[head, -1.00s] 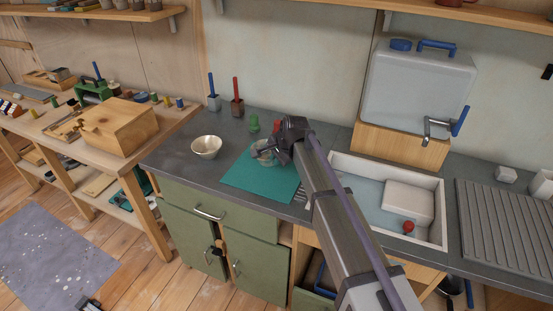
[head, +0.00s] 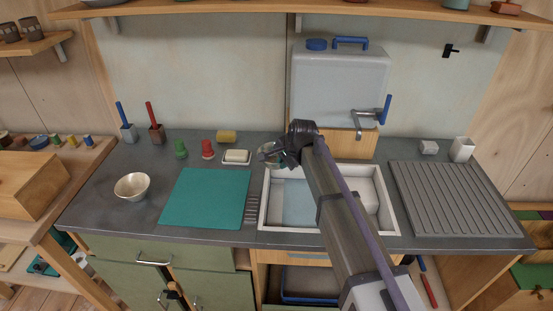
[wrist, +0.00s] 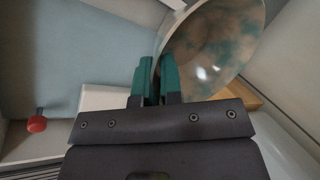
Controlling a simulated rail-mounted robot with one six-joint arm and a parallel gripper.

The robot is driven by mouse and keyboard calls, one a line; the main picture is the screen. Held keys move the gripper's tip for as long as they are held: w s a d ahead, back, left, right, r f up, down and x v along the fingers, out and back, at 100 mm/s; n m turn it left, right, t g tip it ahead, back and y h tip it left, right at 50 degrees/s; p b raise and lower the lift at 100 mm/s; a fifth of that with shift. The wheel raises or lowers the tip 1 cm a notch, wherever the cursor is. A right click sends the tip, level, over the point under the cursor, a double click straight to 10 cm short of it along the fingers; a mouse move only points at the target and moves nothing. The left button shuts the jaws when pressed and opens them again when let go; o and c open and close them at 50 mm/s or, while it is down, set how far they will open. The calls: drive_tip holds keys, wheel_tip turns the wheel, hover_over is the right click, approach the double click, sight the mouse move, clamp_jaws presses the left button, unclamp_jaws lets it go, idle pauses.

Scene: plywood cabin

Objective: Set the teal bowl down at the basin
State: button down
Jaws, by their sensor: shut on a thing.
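The teal bowl (wrist: 222,42), pale with teal patches inside, hangs tilted in my gripper (wrist: 157,68), whose two teal fingers are shut on its rim in the wrist view. In the head view the bowl (head: 272,160) shows small, partly hidden by my gripper (head: 283,153), over the back left corner of the basin. The basin (head: 290,231) is a white-rimmed sink with a pale blue floor, set in the grey counter. My arm hides much of its right half. I cannot tell how high the bowl is above it.
A white block (head: 367,194) stands in the basin's right side, and a red knob (wrist: 37,123) shows in the wrist view. A tap (head: 368,118) on a water container (head: 340,82) is behind. A soap dish (head: 236,157), teal mat (head: 205,198) and cream bowl (head: 132,186) are left.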

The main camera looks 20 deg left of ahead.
drive_tip(key=shift+m, duration=0.5)
drive_tip(key=s+d+f+b, duration=0.1)
drive_tip(key=d+f+b, duration=0.2)
drive_tip(key=f+b, duration=0.2)
drive_tip(key=s+d+f+b, duration=0.2)
drive_tip(key=d+f+b, duration=0.1)
drive_tip(key=f+b, duration=0.2)
drive_tip(key=s+d+f+b, duration=0.1)
drive_tip(key=d+f+b, duration=0.2)
drive_tip(key=f+b, duration=0.2)
drive_tip(key=shift+s+d+f, duration=0.1)
drive_tip(key=shift+d+f, duration=0.1)
drive_tip(key=shift+f, duration=0.4)
drive_tip(key=shift+s+d+f, duration=0.1)
drive_tip(key=shift+d+f, duration=0.05)
drive_tip(key=shift+f, duration=0.4)
drive_tip(key=shift+r, duration=0.1)
drive_tip(key=c, duration=1.2)
unclamp_jaws()
drive_tip(key=shift+r, duration=0.1)
drive_tip(key=p+v, duration=1)
drive_tip(key=shift+s+r, duration=0.2)
drive_tip(key=shift+s, duration=0.05)
